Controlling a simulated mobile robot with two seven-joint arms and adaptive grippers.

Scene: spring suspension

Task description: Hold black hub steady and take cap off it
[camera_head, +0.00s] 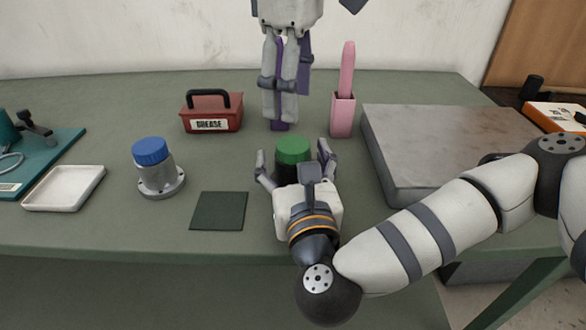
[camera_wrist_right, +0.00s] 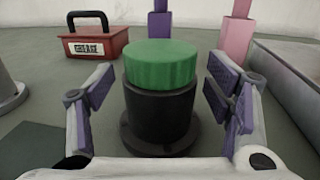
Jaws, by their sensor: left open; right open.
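The black hub (camera_wrist_right: 160,115) stands upright on the green table with a green cap (camera_wrist_right: 160,66) on its top. In the head view the green cap (camera_head: 293,149) shows, and the hub is partly hidden behind my right gripper. My right gripper (camera_head: 293,160) is open, low at the front of the hub, with one finger on each side and gaps to the hub in the right wrist view (camera_wrist_right: 160,100). My left gripper (camera_head: 280,122) points down behind the hub, higher up; its fingers look close together from this side.
A grey hub with a blue cap (camera_head: 150,152) and a dark square mat (camera_head: 219,211) lie left. A red grease box (camera_head: 212,112) stands behind left, a pink holder (camera_head: 343,114) behind right. A grey slab (camera_head: 440,140) fills the right. A white tray (camera_head: 64,188) lies far left.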

